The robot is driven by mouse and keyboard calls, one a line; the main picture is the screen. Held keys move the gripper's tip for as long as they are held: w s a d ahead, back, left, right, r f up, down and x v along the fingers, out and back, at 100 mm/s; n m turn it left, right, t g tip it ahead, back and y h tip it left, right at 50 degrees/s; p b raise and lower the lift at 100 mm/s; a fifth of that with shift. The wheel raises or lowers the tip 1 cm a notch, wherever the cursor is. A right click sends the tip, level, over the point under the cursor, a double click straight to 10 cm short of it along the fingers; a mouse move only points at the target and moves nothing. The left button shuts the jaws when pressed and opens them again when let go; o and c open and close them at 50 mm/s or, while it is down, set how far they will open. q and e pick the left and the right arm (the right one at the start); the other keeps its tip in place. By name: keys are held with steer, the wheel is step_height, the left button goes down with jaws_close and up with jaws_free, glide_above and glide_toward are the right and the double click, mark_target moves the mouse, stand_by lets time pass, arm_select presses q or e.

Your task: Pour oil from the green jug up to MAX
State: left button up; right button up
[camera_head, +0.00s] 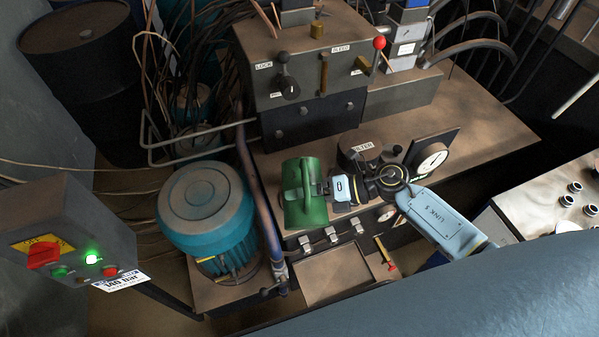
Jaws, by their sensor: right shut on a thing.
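The green jug (304,196) is at the middle of the head view, over the front of the machine's top. It looks tilted, but I cannot tell by how much. My right gripper (324,187) comes in from the right and is shut on the jug's right side. No oil stream shows, and the oil inside the jug is hidden. A MAX mark cannot be made out. A dark round cap labelled FILTER (359,150) stands just behind my right wrist. My left gripper is out of view.
A teal motor (207,208) stands left of the jug, with a blue-grey pipe between them. A valve block with levers (305,60) rises behind. A white dial gauge (432,159) is at right. A control box (70,240) with a green light is at lower left.

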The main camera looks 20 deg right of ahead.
steer(key=shift+w+r+m+p, duration=0.2)
steer(key=shift+r+m+p, duration=0.1)
steer(key=shift+r+p, duration=0.2)
stand_by(0.9)
steer(key=f+n+b, duration=0.1)
steer(key=b, duration=0.1)
steer(key=s+f+b, duration=0.1)
steer(key=f+b, duration=0.1)
steer(key=shift+a+f+n+t, duration=0.1)
steer(key=shift+f+n+t, duration=0.05)
steer(key=shift+n+t, duration=0.25)
steer(key=r+n+t+b, duration=0.1)
steer(key=n+b, duration=0.1)
steer(key=b, duration=0.1)
steer(key=shift+r+n+t+b, duration=0.3)
steer(key=shift+r+n+t, duration=0.05)
steer(key=shift+n+t, duration=0.05)
steer(key=b, duration=0.1)
steer(key=f+n+b, duration=0.1)
steer(key=shift+s+f+t+b, duration=0.15)
steer(key=shift+f+t+b, duration=0.15)
steer(key=shift+b, duration=0.1)
steer(key=shift+r, duration=0.3)
steer(key=shift+f, duration=0.15)
